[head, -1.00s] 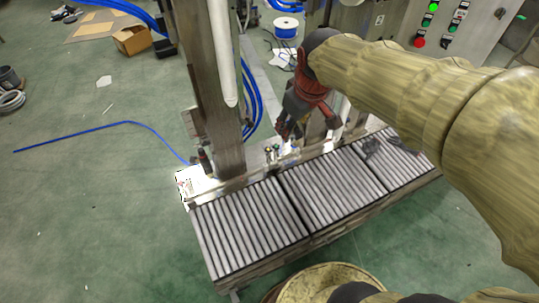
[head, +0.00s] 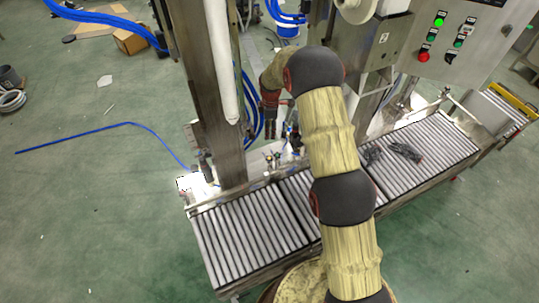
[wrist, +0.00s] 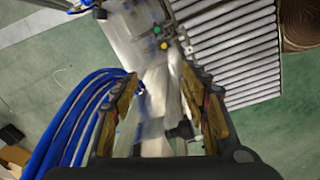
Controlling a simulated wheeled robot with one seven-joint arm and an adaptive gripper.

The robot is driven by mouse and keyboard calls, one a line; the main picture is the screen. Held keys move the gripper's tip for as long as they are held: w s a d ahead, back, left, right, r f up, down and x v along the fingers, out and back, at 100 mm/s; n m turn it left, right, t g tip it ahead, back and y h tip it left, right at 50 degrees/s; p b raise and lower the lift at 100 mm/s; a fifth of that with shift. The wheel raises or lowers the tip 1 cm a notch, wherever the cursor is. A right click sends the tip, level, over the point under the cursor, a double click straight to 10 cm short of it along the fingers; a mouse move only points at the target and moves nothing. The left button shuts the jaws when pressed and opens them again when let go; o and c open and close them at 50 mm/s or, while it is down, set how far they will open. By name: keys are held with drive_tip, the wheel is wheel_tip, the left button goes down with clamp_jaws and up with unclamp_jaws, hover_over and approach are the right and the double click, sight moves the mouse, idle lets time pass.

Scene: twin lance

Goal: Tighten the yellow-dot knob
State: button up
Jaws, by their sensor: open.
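The yellow-dot knob (wrist: 164,46) shows in the wrist view as a small yellow-topped knob just beyond my fingertips. A green-dot knob (wrist: 157,30) stands close to it, farther up the picture. Both sit on a pale metal strip beside the rollers. In the head view, small knobs (head: 272,158) show on the near side of the metal frame, but their colours are too small to tell. My gripper (wrist: 158,76) is open, with nothing between its fingers. In the head view my gripper (head: 270,136) points down, above and behind the knobs, apart from them.
A roller conveyor (head: 250,233) runs along the front, with dark gloves (head: 403,150) on it. A steel post (head: 213,90) stands left of my gripper. Blue hoses (wrist: 75,130) lie close to my left finger in the wrist view. A control box (head: 460,45) stands at the back right.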

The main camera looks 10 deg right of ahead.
sight(270, 158)
drive_tip(key=f+n, duration=0.1)
drive_tip(key=f, duration=0.6)
drive_tip(key=f+n, duration=0.1)
drive_tip(key=f, duration=1.3)
drive_tip(key=shift+w+f+n+g+b, duration=0.3)
drive_tip(key=shift+n+g+b, duration=0.05)
drive_tip(key=shift+n+g, duration=0.05)
drive_tip(key=c, duration=1.1)
